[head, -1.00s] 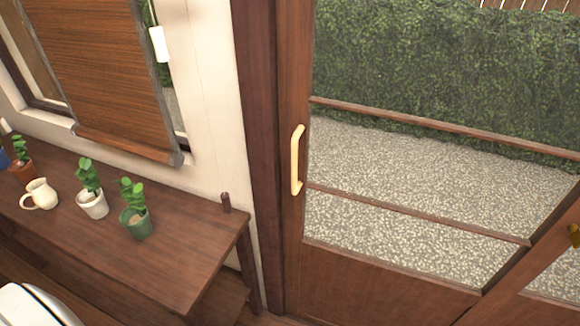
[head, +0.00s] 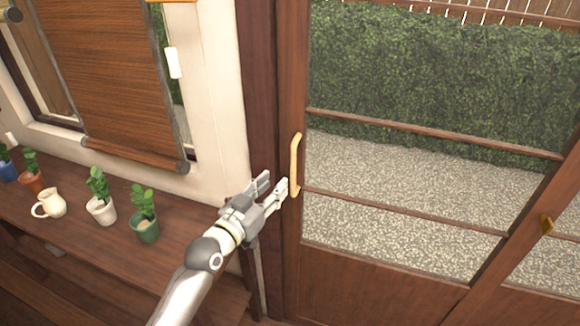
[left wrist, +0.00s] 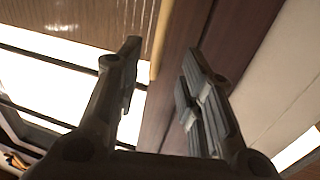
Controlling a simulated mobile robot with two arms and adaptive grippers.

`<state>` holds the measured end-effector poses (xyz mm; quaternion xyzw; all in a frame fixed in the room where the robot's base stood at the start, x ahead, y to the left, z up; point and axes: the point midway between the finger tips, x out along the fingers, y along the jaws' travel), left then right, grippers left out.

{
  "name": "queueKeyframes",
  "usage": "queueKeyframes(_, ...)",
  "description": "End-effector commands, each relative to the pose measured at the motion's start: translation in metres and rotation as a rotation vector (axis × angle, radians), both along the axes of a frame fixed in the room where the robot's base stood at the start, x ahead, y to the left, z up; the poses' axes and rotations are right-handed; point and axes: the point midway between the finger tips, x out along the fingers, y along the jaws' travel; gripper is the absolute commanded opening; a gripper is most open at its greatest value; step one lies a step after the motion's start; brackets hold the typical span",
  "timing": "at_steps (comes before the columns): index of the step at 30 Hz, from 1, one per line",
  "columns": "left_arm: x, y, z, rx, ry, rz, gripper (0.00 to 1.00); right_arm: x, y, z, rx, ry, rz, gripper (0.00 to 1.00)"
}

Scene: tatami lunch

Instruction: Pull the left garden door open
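The left garden door (head: 295,264) is a brown wooden frame with glass panes, and it looks closed. Its pale upright bar handle (head: 295,163) is on the door's left stile. My left gripper (head: 275,180) is open and empty, just left of the handle's lower part in the head view. In the left wrist view my left gripper (left wrist: 163,55) has its fingers spread apart, and a tan bar that looks like the handle (left wrist: 160,38) shows in the gap between them. I cannot tell whether either finger touches it. My right gripper is not in view.
A wooden bench (head: 110,243) at the left holds a cream jug (head: 51,204) and several potted plants, with a green pot (head: 146,230) nearest my left arm. Gravel and a hedge lie beyond the glass.

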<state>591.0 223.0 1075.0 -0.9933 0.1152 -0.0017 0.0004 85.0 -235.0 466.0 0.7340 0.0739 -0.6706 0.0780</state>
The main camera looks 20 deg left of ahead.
Motion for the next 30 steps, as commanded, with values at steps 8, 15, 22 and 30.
queueKeyframes(8,0.039,-0.009,0.002,-0.004,0.002,0.0,0.35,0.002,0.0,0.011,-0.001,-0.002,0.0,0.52)
queueKeyframes(15,0.074,-0.018,0.001,-0.002,0.001,0.0,0.35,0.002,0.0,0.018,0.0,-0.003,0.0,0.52)
queueKeyframes(22,0.094,-0.022,0.0,-0.001,0.002,0.001,0.35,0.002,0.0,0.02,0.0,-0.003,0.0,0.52)
queueKeyframes(30,0.1,-0.024,-0.001,-0.001,0.002,0.001,0.35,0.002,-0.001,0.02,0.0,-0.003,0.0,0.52)
